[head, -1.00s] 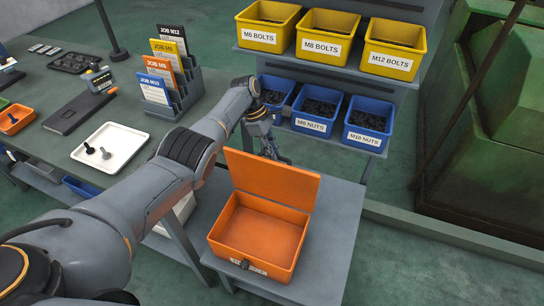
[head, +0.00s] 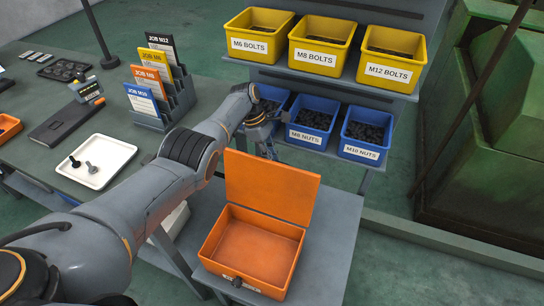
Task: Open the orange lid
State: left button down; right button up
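The orange lid (head: 271,187) stands up, raised at the back of the orange box (head: 250,245). The box sits on a small grey table and its inside looks empty. A dark latch (head: 237,282) and a partly readable label show on its front. My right gripper is not in view.
Yellow bolt bins (head: 322,44) and blue nut bins (head: 312,122) stand on a rack behind. A white tray (head: 103,160) with two bolts and a job card holder (head: 165,95) are on the left bench. Bare grey tabletop (head: 335,240) lies right of the box.

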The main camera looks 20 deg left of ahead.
pick_arm(q)
jog(key=c, duration=1.5)
grip_release()
jog(key=shift+s+f, duration=0.4)
jog(key=shift+f, duration=0.15)
jog(key=shift+c, duration=0.2)
jog(key=shift+o, duration=0.9)
jog(key=shift+w, duration=0.2)
jog(key=shift+r, duration=0.1)
jog(key=shift+r, duration=0.1)
jog(key=v, duration=0.7)
jog(key=shift+a+r, duration=0.1)
jog(key=shift+r, duration=0.05)
jog(key=shift+w, duration=0.1)
